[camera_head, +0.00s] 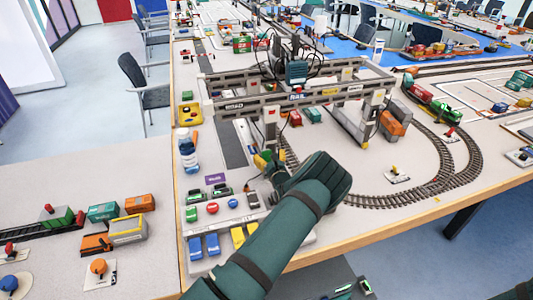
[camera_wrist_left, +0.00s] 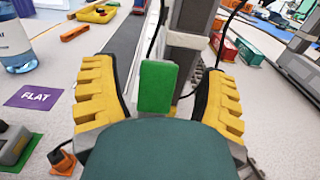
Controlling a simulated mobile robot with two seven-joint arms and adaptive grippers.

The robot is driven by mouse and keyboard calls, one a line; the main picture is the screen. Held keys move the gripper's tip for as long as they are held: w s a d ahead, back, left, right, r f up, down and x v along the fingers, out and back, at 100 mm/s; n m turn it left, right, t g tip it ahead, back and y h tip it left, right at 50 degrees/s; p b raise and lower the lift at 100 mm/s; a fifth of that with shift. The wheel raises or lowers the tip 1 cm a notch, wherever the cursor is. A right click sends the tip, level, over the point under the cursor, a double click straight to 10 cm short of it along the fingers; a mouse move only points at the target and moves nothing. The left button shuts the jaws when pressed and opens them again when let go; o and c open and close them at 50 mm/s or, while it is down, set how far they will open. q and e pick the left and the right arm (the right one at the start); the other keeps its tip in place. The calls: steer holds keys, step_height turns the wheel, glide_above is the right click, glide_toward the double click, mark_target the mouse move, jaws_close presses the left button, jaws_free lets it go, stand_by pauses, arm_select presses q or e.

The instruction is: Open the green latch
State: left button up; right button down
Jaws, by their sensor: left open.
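The green latch (camera_wrist_left: 157,87) is an upright, flat green block beside the grey crane leg (camera_wrist_left: 185,55) in the left wrist view. My left gripper (camera_wrist_left: 160,100) is open, its yellow fingers on either side of the latch, with gaps visible on both sides. In the head view my left gripper (camera_head: 262,160) is at the near foot of the gantry crane (camera_head: 240,106), and my green arm and hand cover the area beyond it. The latch cannot be made out clearly there. My right gripper is not in view.
A water bottle (camera_head: 187,150) and a purple "FLAT" card (camera_wrist_left: 34,95) are left of the gripper. Curved track (camera_head: 440,180) lies right. A black cable hangs beside the crane leg.

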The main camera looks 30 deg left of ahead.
arm_select(q)
steer(key=shift+x, duration=1.45)
steer(key=c, duration=1.2)
